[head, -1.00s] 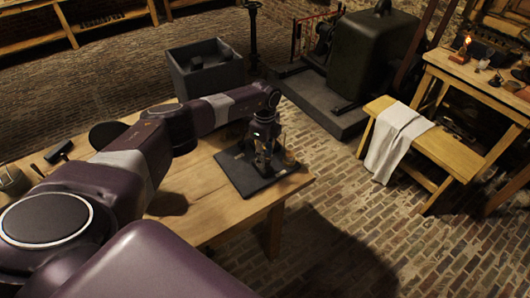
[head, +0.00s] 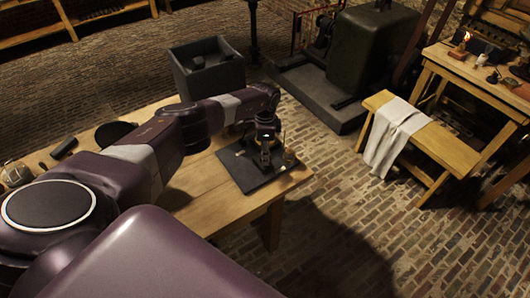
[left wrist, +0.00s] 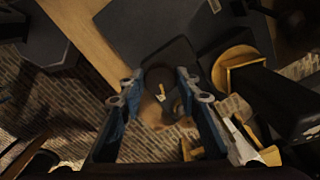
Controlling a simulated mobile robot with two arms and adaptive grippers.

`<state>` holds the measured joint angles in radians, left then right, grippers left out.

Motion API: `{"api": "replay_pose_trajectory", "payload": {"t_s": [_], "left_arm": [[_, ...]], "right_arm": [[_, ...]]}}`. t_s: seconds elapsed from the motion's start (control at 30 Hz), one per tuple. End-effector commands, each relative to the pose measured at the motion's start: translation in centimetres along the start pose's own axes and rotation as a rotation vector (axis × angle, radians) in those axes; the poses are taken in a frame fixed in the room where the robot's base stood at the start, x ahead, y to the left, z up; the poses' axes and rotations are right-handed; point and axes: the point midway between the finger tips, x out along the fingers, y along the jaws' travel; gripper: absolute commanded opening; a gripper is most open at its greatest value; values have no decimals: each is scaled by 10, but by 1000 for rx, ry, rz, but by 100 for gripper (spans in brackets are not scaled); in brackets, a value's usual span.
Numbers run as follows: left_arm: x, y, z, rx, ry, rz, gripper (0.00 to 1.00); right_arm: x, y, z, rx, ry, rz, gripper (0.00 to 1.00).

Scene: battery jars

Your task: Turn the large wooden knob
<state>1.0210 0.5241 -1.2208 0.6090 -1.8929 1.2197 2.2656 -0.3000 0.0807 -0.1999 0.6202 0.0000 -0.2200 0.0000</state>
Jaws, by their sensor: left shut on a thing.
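My left gripper (head: 266,162) points down over a black board (head: 250,184) on the wooden table. In the left wrist view its two fingers (left wrist: 160,82) are closed in on a dark round piece (left wrist: 158,76), which seems to be the large wooden knob. The piece is in shadow, so its wood does not show clearly. In the head view the gripper hides it. A small brass-coloured part (head: 289,157) stands on the board just right of the gripper. My right gripper is not in view.
The wooden table (head: 205,190) ends just right of the board. A grey open bin (head: 207,80) stands behind it. A bench (head: 445,150) with a white cloth (head: 395,135) is at the right. The brick floor between is clear.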

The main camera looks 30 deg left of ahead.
Motion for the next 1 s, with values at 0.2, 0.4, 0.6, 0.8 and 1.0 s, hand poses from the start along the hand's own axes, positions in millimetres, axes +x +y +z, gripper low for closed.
{"api": "replay_pose_trajectory", "payload": {"t_s": [0.2, 0.4, 0.6, 0.8, 1.0], "left_arm": [[-1, -1, -1, -5, 2, -3, 7], [-1, -1, -1, -4, 2, -3, 32], [-1, -1, 0, -4, 2, -2, 48], [0, 0, 0, -3, 1, -1, 48], [-11, -1, 0, -2, 2, -2, 48]], "right_arm": [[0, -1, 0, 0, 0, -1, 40], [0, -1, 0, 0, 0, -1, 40], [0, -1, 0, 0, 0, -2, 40], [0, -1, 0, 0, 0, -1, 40], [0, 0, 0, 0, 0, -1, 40]]}}
